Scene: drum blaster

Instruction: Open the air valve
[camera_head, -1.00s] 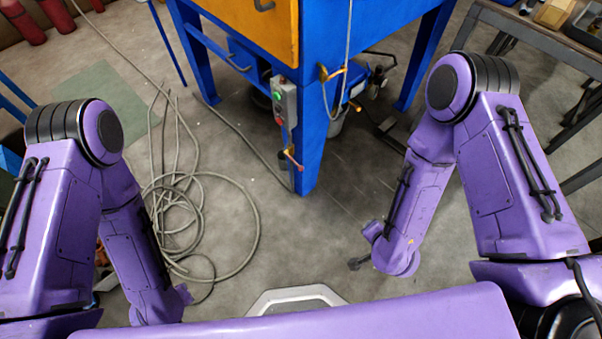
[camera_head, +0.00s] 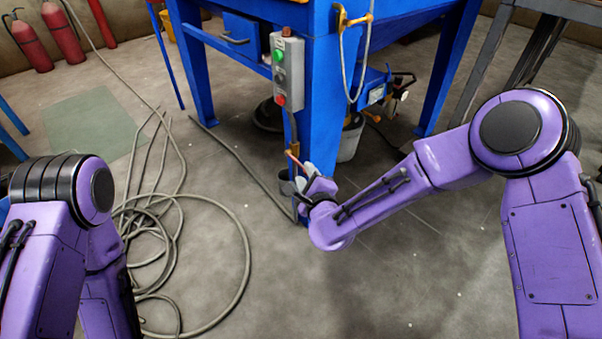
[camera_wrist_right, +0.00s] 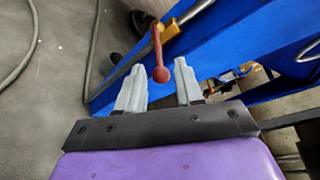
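The air valve's red lever (camera_wrist_right: 157,48) with a round ball end shows in the right wrist view, mounted on a brass-coloured fitting (camera_wrist_right: 170,30) at the blue leg. In the head view the lever (camera_head: 292,158) is small at the leg's lower front. My right gripper (camera_wrist_right: 160,88) is open and empty, its two grey fingers on either side of the ball end in the picture; contact cannot be told. In the head view the right gripper (camera_head: 307,176) is just below the lever. My left arm is at the lower left; its gripper is out of view.
The blue cabinet's leg (camera_head: 318,110) carries a grey switch box (camera_head: 288,72) with green and red buttons. A looped hose (camera_head: 245,250) lies on the floor at left. A grey bucket (camera_head: 350,140) stands behind the leg.

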